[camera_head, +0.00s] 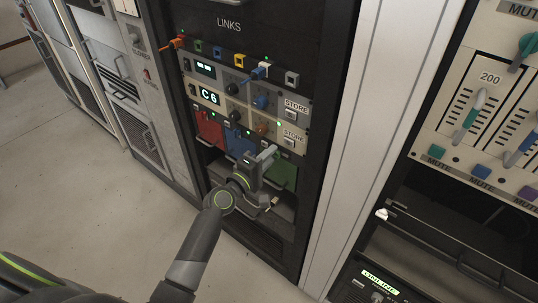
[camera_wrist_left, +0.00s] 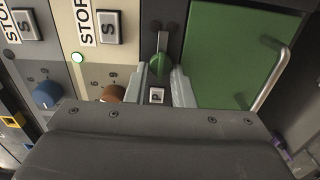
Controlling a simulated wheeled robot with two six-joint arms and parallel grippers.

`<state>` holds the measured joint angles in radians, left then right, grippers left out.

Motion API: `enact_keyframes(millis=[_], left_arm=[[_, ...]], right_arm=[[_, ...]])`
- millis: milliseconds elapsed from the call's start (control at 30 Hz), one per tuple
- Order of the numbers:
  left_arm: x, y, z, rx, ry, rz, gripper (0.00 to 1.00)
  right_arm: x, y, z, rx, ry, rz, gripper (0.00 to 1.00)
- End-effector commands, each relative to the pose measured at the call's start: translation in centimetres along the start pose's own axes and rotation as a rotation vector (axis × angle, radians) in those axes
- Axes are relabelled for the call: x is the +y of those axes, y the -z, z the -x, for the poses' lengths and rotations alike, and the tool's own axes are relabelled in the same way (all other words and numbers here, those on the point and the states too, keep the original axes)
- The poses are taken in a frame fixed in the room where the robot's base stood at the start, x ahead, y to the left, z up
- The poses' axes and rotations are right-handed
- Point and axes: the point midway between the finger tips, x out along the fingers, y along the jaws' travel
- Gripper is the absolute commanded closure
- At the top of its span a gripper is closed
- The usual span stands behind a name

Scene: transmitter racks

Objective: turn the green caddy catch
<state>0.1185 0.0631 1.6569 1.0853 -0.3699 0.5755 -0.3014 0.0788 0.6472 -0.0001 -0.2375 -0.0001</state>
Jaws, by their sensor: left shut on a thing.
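The green caddy (camera_head: 284,174) is the rightmost of the coloured caddies low in the dark rack. Its flat green front with a pale bar handle fills the upper right of the left wrist view (camera_wrist_left: 235,55). The green catch (camera_wrist_left: 158,66) is a small knob beside that front, below a grey tab in the picture. My left gripper (camera_head: 267,155) is at the caddy's upper edge. In the left wrist view its fingers (camera_wrist_left: 160,82) are shut on the catch, one on each side. In the head view the gripper hides the catch. My right gripper is not in view.
A red caddy (camera_head: 209,128) and a blue caddy (camera_head: 239,146) sit left of the green one. Knobs, plugs and STORE buttons (camera_head: 290,139) lie close above. A pale rack post (camera_head: 350,130) stands to the right. The floor (camera_head: 100,220) at left is clear.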

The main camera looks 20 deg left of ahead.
Motion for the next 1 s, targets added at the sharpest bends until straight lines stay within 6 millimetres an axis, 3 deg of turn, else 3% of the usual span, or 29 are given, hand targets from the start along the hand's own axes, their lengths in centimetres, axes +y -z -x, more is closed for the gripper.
enact_keyframes(millis=[533,567,700,1000], left_arm=[[-0.14,0.0,0.03,0.0,0.002,0.025,1.0],[-0.14,-0.01,0.03,0.0,0.002,0.025,0.76],[-0.12,-0.01,0.02,0.0,0.002,0.024,0.57],[-0.07,0.0,0.12,0.0,0.001,0.023,0.57]], right_arm=[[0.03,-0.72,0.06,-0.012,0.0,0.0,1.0],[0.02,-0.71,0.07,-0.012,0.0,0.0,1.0],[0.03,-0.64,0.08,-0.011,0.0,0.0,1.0],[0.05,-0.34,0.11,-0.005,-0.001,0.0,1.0]])
